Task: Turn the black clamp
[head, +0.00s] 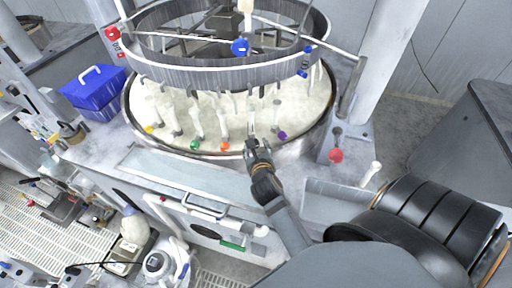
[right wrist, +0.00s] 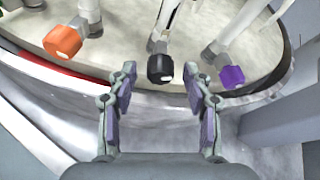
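The black clamp (right wrist: 160,68) has a dark knob on a metal fitting and shows in the right wrist view, between an orange clamp (right wrist: 63,41) and a purple clamp (right wrist: 231,77). My right gripper (right wrist: 160,76) is open, with one finger on each side of the black knob at its tips. I cannot tell whether the fingers touch it. In the head view my right gripper (head: 254,142) is at the front rim of the round basin and largely hides the black clamp. My left gripper is not in view.
The round basin (head: 310,126) holds several pale pipes with coloured ends. A grey ring frame (head: 190,70) hangs above it. A purple end (head: 282,135) and an orange end (head: 225,145) flank my right gripper. A blue box (head: 92,95) stands at left.

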